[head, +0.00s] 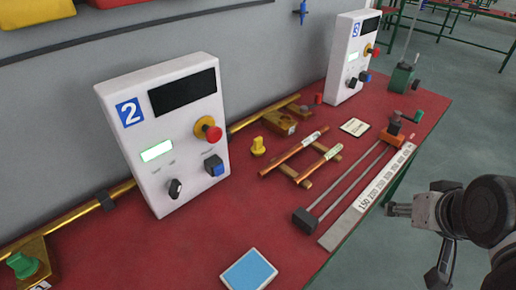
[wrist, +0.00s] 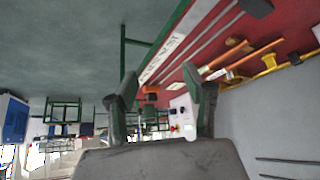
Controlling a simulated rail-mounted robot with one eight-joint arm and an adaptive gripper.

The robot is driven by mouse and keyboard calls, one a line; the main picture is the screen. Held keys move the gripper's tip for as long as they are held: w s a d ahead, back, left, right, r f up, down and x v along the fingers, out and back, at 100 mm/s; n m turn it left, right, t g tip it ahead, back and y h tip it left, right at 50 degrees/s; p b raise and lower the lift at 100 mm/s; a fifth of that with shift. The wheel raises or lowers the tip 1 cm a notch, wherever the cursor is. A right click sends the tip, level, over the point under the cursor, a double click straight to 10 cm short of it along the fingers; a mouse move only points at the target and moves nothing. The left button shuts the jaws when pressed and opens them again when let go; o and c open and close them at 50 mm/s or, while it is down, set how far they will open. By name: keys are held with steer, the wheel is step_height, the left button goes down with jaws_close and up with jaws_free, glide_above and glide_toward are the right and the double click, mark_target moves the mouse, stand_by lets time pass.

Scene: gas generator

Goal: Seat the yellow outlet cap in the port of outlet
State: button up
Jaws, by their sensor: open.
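The yellow outlet cap (head: 258,147) stands on the red bench top, right of the white panel marked 2. A brass outlet block (head: 279,122) with a small label sits behind it by the wall pipe; its port is too small to make out. Another brass block (head: 36,271) at the lower left has a green cap (head: 22,264) on it. My gripper (head: 391,210) is off the bench's right edge, far from the cap. In the wrist view my gripper (wrist: 163,92) shows two spread fingers with nothing held between them.
Copper rods (head: 293,152) on a rack lie right of the cap. A slide rail with a dark block (head: 305,220) and a white scale (head: 370,193) run along the front edge. Panel 2 (head: 160,130) and panel 3 (head: 352,58) stand tall. A blue pad (head: 249,271) lies in front.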

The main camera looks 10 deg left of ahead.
steer(key=w+a+r+n+g+y+p, duration=0.1)
steer(key=w+a+r+n+g+p, duration=0.15)
steer(key=w+a+r, duration=0.55)
steer(key=n+g+y+p, duration=0.2)
steer(key=n+g+p, duration=0.15)
steer(key=n, duration=0.55)
glide_above(259, 139)
steer(key=s+d, duration=0.2)
step_height(259, 139, down, 8)
steer(key=x, duration=0.8)
steer(key=w+d+x, duration=0.1)
steer(key=x, duration=0.3)
steer(key=shift+a+f, duration=0.15)
steer(key=shift+f, duration=0.25)
steer(key=shift+t, duration=0.3)
jaws_close()
